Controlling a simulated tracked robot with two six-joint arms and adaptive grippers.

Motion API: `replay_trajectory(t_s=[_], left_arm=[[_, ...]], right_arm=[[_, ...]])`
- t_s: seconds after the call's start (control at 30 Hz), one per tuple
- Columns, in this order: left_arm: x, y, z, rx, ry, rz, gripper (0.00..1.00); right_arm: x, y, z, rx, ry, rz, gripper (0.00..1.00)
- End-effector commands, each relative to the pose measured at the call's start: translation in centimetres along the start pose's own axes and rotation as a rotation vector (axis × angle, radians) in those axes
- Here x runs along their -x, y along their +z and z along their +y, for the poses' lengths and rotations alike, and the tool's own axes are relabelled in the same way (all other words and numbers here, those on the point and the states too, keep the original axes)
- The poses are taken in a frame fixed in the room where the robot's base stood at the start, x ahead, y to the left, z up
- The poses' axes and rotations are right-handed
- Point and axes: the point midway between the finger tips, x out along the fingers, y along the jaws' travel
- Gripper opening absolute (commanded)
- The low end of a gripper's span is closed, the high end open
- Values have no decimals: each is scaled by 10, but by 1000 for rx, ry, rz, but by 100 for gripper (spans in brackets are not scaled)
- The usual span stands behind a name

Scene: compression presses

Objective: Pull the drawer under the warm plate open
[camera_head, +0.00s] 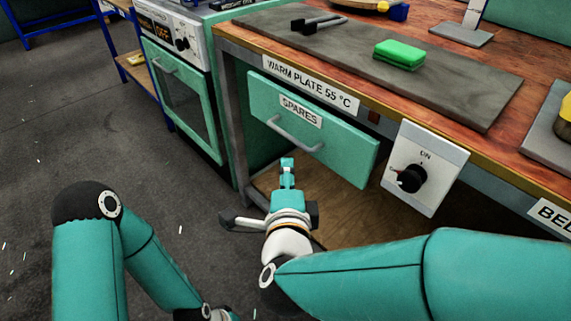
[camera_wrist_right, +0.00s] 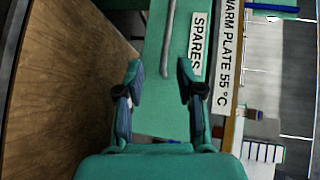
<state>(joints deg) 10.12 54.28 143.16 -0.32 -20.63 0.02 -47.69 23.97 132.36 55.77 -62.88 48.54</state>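The drawer (camera_head: 345,152) is a green front marked SPARES, under the table edge labelled WARM PLATE 55 °C (camera_head: 310,84). I see no interior of it. Its grey bar handle (camera_head: 295,136) runs across the front. My right gripper (camera_head: 287,163) is just below and in front of the handle in the head view. In the right wrist view its two fingers (camera_wrist_right: 162,72) are spread apart with nothing held. The handle (camera_wrist_right: 169,38) lies ahead, lined up between the fingertips; contact cannot be told. My left arm is at the lower left; its gripper is not seen.
A switch box (camera_head: 424,168) with a black knob hangs right of the drawer. The dark plate (camera_head: 455,92) on the tabletop bears a green block (camera_head: 399,54) and a dark forked item (camera_head: 318,22). A green oven (camera_head: 182,88) stands left. A wooden shelf (camera_head: 370,215) lies below.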

Motion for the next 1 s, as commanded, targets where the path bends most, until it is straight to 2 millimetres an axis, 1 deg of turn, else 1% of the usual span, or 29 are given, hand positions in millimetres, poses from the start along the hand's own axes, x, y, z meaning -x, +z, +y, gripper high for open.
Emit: replay_trajectory(t_s=[0.03, 0.1, 0.23, 0.37, 0.47, 0.57, 1.0], left_arm=[[-22, 0, -8, 0, 0, 1, 40], [-30, 0, -11, 0, 0, 1, 40], [-36, 0, -13, 0, 0, 1, 40], [-34, 0, -12, 0, 0, 1, 40], [-33, -1, -12, 0, 0, 1, 40], [-32, -1, -12, 0, 0, 1, 40], [-16, 0, -6, 0, 0, 1, 40]], right_arm=[[5, 5, 9, -50, -29, 4, 37], [12, 7, 6, -104, -54, 13, 37], [18, 8, 1, -158, -75, 23, 37], [14, 7, -2, -169, -77, 29, 37], [2, 6, -3, -168, -76, 30, 37], [-14, 5, -4, -166, -75, 31, 37], [-107, 3, -12, -164, -73, 29, 37]])
